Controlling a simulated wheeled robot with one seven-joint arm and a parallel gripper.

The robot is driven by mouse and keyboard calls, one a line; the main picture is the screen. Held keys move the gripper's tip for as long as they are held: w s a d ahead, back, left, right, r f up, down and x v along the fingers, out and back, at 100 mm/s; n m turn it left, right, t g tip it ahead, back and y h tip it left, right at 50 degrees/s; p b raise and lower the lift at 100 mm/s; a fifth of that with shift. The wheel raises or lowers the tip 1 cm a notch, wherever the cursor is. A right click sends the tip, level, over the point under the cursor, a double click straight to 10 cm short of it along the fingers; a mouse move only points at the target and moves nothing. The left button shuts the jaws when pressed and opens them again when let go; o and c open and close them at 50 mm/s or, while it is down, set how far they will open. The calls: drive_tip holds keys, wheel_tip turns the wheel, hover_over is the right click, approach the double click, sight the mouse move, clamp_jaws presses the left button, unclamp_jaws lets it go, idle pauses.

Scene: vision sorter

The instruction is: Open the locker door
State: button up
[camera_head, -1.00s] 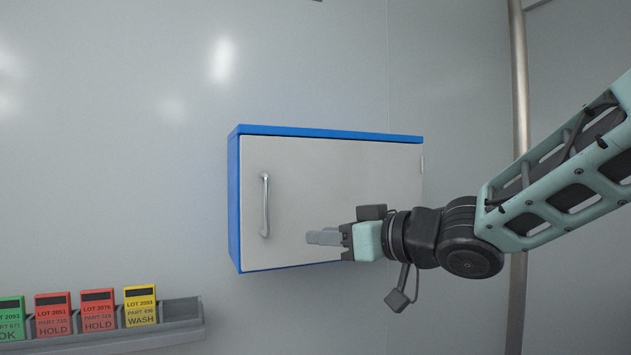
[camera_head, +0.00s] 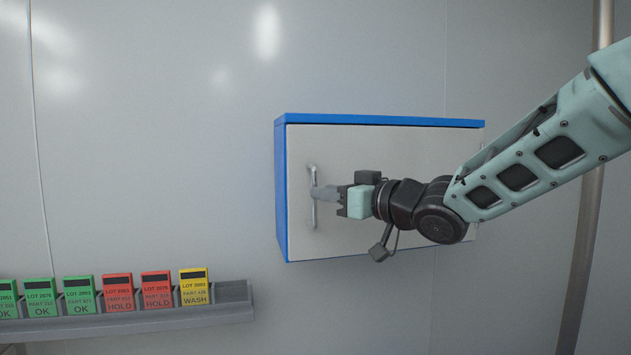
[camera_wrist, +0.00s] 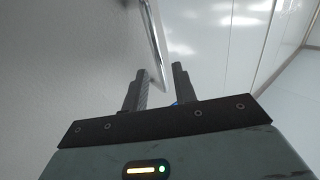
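The locker (camera_head: 281,190) is a blue box on the wall with a light grey door (camera_head: 345,145). The door looks closed. A vertical metal bar handle (camera_head: 313,212) is near the door's left edge. My gripper (camera_head: 318,193) reaches in from the right, with its fingertips at the middle of the handle. In the wrist view the handle (camera_wrist: 153,42) runs down toward the gap between the two fingers (camera_wrist: 160,85). The fingers are apart, with space on both sides of the bar. Contact with the handle cannot be told.
A grey wall rack (camera_head: 150,325) at the lower left holds several green, red and yellow lot cards, with an empty slot at its right end. A vertical pipe (camera_head: 583,240) stands on the right. The wall left of the locker is clear.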

drive_tip(key=shift+p+x, duration=0.55)
drive_tip(key=shift+x, duration=1.45)
clamp_jaws()
drive_tip(key=shift+s, duration=0.1)
